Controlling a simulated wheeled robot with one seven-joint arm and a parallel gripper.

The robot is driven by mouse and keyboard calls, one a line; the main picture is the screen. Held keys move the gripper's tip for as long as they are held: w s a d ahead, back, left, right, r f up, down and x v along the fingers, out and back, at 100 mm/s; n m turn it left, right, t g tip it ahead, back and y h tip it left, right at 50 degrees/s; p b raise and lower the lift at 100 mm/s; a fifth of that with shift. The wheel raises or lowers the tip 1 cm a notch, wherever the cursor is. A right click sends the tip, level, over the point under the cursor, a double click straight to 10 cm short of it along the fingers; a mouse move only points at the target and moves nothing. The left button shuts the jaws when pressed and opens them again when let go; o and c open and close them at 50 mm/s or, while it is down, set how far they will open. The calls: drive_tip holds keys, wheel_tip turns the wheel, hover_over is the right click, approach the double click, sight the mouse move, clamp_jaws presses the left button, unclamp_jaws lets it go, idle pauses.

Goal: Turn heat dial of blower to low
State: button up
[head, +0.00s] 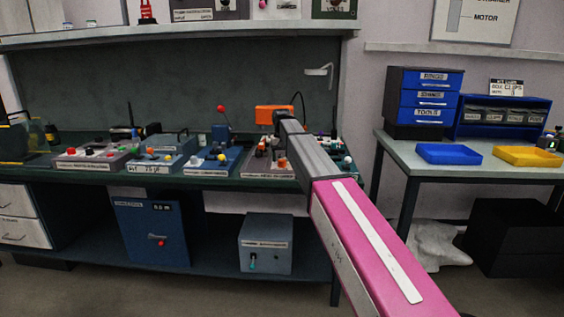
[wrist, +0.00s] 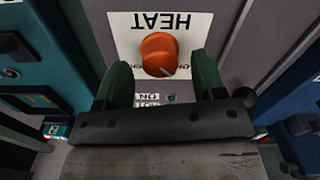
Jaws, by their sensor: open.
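The orange heat dial (wrist: 159,55) shows in the wrist view on a white plate (wrist: 120,25) marked HEAT, upside down in this view. A light pointer mark on the dial is turned toward the lower right. The grey blower panel (wrist: 226,25) surrounds the plate. My gripper (wrist: 162,68) is open, with one dark green finger on each side of the dial. Gaps show between the fingers and the dial, and I see no contact. In the head view my arm reaches the workbench, and the dial and my fingertips cannot be made out there.
Below the dial is a small ON label (wrist: 147,97) with a green light. A teal box (wrist: 35,60) and a blue box (wrist: 295,105) flank the blower. The bench (head: 205,183) holds several control boxes close together. An orange device (head: 275,114) stands behind my arm's end.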

drive_tip(key=shift+f, duration=0.9)
drive_tip(key=c, duration=0.9)
drive_tip(key=shift+m, duration=0.3)
drive_tip(key=m, duration=0.3)
drive_tip(key=shift+m, duration=2.5)
